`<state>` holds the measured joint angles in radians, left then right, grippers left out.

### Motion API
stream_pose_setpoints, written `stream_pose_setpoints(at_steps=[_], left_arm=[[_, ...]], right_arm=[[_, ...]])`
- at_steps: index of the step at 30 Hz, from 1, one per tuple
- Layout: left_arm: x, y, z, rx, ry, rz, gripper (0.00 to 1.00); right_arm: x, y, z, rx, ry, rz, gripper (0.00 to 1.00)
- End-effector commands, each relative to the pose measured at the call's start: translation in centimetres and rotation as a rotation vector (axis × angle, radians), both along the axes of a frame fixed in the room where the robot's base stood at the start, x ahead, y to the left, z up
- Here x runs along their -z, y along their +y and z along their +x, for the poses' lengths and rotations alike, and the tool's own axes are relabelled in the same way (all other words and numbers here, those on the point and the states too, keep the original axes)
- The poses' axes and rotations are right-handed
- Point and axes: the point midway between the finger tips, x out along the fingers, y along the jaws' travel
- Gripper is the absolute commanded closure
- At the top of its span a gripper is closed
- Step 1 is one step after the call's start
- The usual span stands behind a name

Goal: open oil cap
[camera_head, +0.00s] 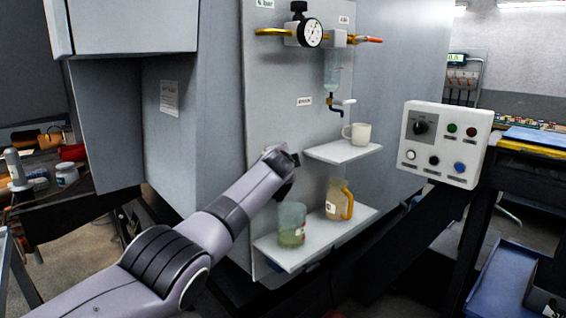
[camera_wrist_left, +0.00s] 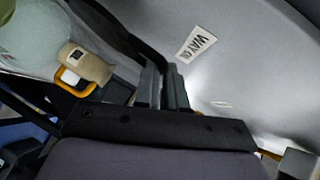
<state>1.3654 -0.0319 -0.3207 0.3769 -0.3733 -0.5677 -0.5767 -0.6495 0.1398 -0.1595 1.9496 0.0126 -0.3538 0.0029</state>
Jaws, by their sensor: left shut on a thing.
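My left arm reaches in from the lower left in the head view, and its gripper (camera_head: 286,187) is by the grey machine panel, above the lower shelf. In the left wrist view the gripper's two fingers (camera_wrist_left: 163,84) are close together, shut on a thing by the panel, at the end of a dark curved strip. I take it to be the oil cap; it is hardly visible between the fingers and hidden behind my wrist in the head view. A "WAY OIL" label (camera_wrist_left: 197,43) is beside the fingers. My right gripper is not in view.
The lower white shelf (camera_head: 268,256) holds a greenish clear beaker (camera_head: 290,226) and an oil jug (camera_head: 338,199) with a yellow handle. A white mug (camera_head: 358,134) stands on the upper shelf (camera_head: 335,152). A pressure gauge (camera_head: 311,33) is above. A control box (camera_head: 443,142) stands at the right.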

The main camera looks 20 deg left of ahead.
Motion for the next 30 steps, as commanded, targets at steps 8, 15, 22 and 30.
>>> stream_pose_setpoints(at_steps=[8, 15, 22, 30], left_arm=[[-1.06, -0.23, 0.21, 0.009, 0.009, -0.054, 1.00], [-1.09, -0.15, 0.28, 0.009, 0.026, -0.083, 1.00], [-1.10, -0.10, 0.32, 0.010, 0.033, -0.097, 1.00], [-1.16, -0.05, 0.34, 0.009, 0.034, -0.101, 1.00]], right_arm=[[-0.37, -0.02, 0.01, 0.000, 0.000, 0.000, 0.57], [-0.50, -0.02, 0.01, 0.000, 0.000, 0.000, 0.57], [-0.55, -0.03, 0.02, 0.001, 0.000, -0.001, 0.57], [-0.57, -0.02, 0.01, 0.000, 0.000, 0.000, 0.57]])
